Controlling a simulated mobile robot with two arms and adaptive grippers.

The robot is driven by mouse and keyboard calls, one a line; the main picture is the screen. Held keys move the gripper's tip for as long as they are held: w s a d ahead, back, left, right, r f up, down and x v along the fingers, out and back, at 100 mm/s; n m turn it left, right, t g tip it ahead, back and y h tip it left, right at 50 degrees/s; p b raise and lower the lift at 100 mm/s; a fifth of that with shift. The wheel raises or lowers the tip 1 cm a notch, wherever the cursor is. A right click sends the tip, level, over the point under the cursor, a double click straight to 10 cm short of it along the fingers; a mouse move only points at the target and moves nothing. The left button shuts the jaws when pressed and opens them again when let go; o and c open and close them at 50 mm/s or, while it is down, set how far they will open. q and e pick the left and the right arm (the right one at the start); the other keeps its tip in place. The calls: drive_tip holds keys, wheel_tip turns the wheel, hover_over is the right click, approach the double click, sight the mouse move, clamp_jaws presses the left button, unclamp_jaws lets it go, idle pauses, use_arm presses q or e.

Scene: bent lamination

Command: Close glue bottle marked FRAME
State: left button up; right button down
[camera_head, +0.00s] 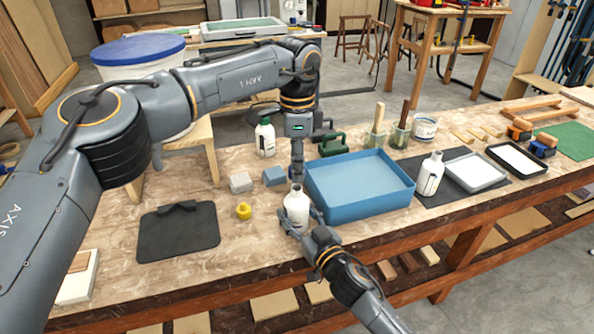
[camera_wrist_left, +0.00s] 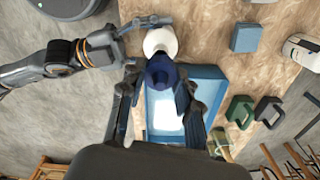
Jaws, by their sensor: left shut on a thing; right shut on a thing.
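A white bottle (camera_head: 297,208) stands at the table's front edge, left of the blue tray; I cannot read its marking. My right gripper (camera_head: 300,220) is shut around its body. My left gripper (camera_head: 297,178) points down right above the bottle's top. In the left wrist view a dark blue cap (camera_wrist_left: 162,72) sits between my left gripper's fingers (camera_wrist_left: 165,90), in front of the white bottle (camera_wrist_left: 160,41). I cannot tell whether the cap touches the neck. A yellow cap (camera_head: 243,211) lies on the table to the left.
The blue tray (camera_head: 400,201) is close on the right. Another white bottle (camera_head: 431,174) stands on a dark mat, and one more (camera_head: 265,138) stands behind. A grey block (camera_head: 240,183), a blue block (camera_head: 274,176) and a black mat (camera_head: 178,238) lie to the left.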

sight(297, 188)
use_arm(q)
drive_tip(key=shift+f, duration=0.95)
drive_tip(key=shift+f, duration=0.9)
drive_tip(key=shift+f, duration=0.55)
